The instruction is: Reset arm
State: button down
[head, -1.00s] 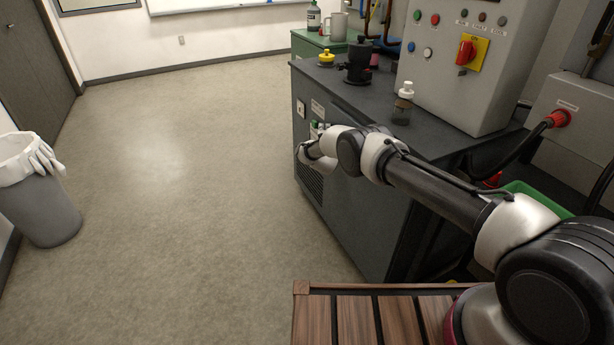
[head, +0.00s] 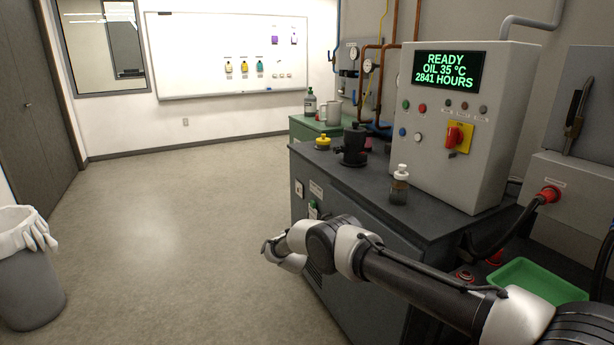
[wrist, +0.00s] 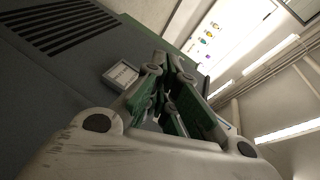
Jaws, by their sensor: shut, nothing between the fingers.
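My white and dark-grey arm (head: 400,278) reaches from the lower right of the head view, in front of the dark cabinet of the workbench. Its wrist end (head: 285,250) hangs beside the cabinet's front left corner, over the floor; the fingers cannot be made out there. In the wrist view my gripper (wrist: 168,108) is shut and empty, its fingers with green faces drawn together. The grey cabinet side with a slotted vent (wrist: 62,25) and a small label plate (wrist: 124,76) lie close behind it.
The workbench top (head: 440,222) carries a control box (head: 465,165), a small bottle (head: 399,186), a black device (head: 352,148) and a yellow-capped item (head: 323,142). A green tray (head: 540,282) lies at lower right. A bin (head: 28,285) stands at left; the floor between is clear.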

jog(key=s+f+n+g+y, duration=0.1)
jog(key=s+f+n+g, duration=0.25)
jog(key=f, duration=0.35)
jog(key=s+d+r+n+g, duration=0.1)
jog(key=s+n+g, duration=0.4)
jog(key=s, duration=0.3)
jog(key=s+d+r+n+g+h, duration=0.1)
jog(key=s+d+r+n+g, duration=0.1)
jog(key=s+d+r, duration=0.75)
jog(key=s+d+r+n+g, duration=0.2)
jog(key=s+d+r, duration=0.45)
jog(key=r, duration=0.65)
jog(key=s+d+r+n+g+h, duration=0.1)
jog(key=s+d+r+n+g, duration=0.15)
jog(key=s+d+r, duration=0.75)
jog(key=s+d+r+m+t, duration=0.1)
jog(key=s+d+r+t, duration=0.1)
jog(key=s+d+r, duration=0.7)
jog(key=s+d+r+t+h, duration=0.1)
jog(key=s+d+r+t, duration=0.1)
jog(key=s+d+r, duration=0.7)
jog(key=shift+s+r+m, duration=0.4)
jog(key=shift+s+r, duration=0.3)
jog(key=shift+s, duration=2.7)
jog(key=shift+d, duration=0.1)
